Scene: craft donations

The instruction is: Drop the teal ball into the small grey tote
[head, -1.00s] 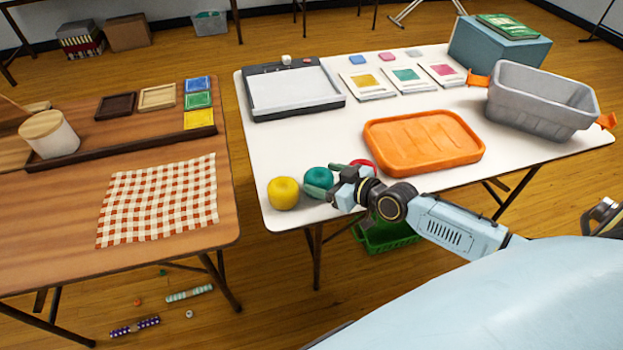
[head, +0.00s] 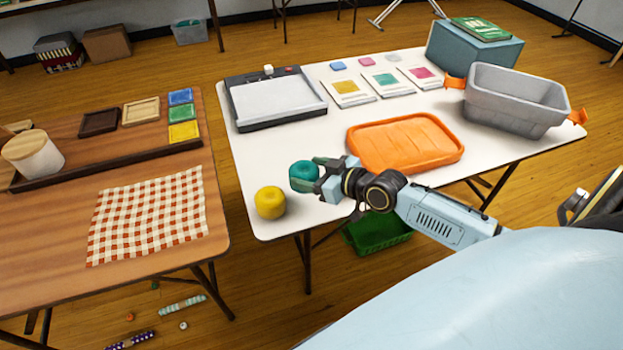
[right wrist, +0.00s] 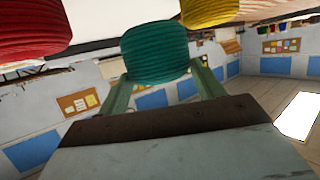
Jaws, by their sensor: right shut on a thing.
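The teal ball (head: 304,176) is a ribbed yarn ball near the front edge of the white table. My right gripper (head: 315,172) is shut on it; in the right wrist view the teal ball (right wrist: 155,52) sits between the two fingers. Whether it is clear of the tabletop is hard to tell, but it looks slightly raised. The small grey tote (head: 515,98) with orange handles stands at the table's right end, its inside partly visible. My left gripper is not in view.
A yellow ball (head: 270,202) sits just left of the gripper. A red ball (right wrist: 35,30) shows in the right wrist view. An orange tray (head: 405,145) lies between gripper and tote. A paper trimmer (head: 275,98), cards and a blue box (head: 473,52) are farther back.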

